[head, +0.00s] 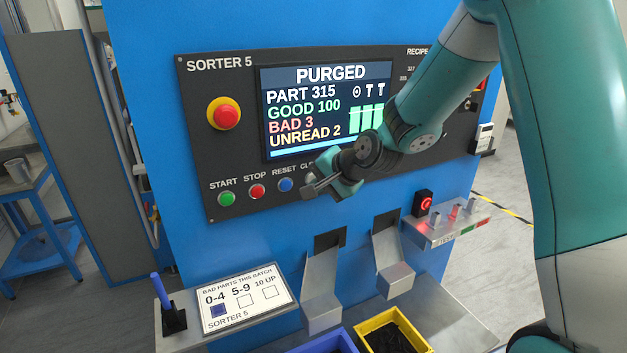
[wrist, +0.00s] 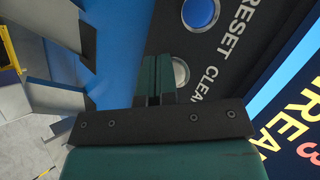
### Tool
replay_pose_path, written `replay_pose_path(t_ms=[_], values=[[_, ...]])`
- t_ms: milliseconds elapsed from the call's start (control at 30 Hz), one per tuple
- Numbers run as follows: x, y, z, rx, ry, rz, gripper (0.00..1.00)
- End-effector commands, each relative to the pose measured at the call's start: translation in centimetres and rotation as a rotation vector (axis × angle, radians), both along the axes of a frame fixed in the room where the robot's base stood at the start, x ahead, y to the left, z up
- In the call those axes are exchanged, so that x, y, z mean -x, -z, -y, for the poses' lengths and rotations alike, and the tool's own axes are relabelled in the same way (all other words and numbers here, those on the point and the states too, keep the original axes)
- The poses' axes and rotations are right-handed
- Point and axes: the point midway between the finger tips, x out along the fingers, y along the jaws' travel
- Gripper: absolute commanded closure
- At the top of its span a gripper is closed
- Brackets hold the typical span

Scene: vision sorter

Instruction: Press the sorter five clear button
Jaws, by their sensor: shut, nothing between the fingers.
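The sorter 5 panel (head: 240,170) has a row of buttons under the screen: a green start (head: 226,198), a red stop (head: 257,191) and a blue reset (head: 286,185). My gripper (head: 310,187) is shut and empty in front of the panel, just right of reset, and covers the clear button and most of its label in the head view. In the wrist view the pale clear button (wrist: 181,72) shows partly behind my gripper's fingers (wrist: 158,72). I cannot tell whether they touch it. The screen (head: 325,110) reads PURGED, part 315, good 100, bad 3, unread 2.
A red emergency button (head: 226,115) on a yellow base sits left of the screen. Below are two metal chutes (head: 322,290), a batch card (head: 245,296) with its 0-4 box filled blue, a blue pen (head: 161,290) in a holder, and a yellow bin (head: 366,326).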

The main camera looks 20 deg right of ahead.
Motion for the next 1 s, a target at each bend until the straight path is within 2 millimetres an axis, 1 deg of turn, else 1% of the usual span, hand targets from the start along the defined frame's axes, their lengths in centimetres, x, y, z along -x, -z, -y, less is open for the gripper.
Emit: replay_pose_path(t_ms=[500,833,1000], values=[[-0.2,0.0,0.0,0.0,0.0,0.0,1.0],[1.3,0.1,0.1,0.0,0.002,-0.001,1.0],[1.5,0.0,0.1,0.0,0.001,-0.001,1.0]])
